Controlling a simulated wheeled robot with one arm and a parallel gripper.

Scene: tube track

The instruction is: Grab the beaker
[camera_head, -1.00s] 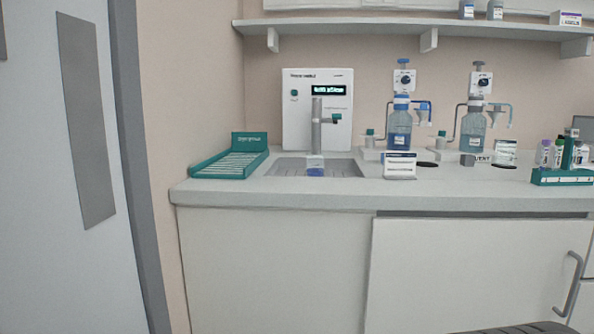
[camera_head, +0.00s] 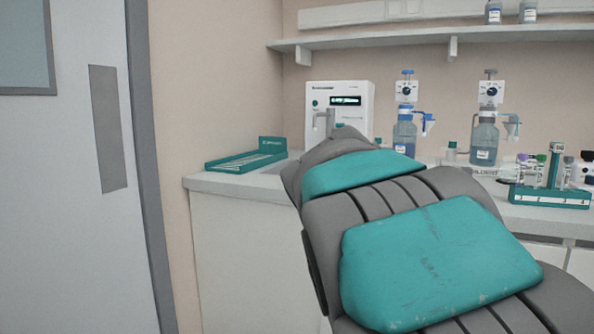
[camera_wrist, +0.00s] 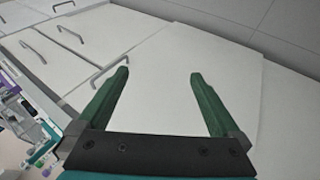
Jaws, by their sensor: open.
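My gripper (camera_wrist: 160,80) shows in the wrist view with its two green fingers wide apart and nothing between them. Behind it are white cabinet fronts. In the head view my grey and teal arm covers the middle of the counter and the sink area, and the gripper itself is not seen there. No beaker can be made out now; the spot under the spout of the white dispenser (camera_head: 358,96) is hidden behind my arm.
A teal tray (camera_head: 246,160) lies at the counter's left end. A teal tube rack (camera_head: 550,196) stands at the right. A shelf (camera_head: 400,40) runs above. A door (camera_head: 70,200) is at the left.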

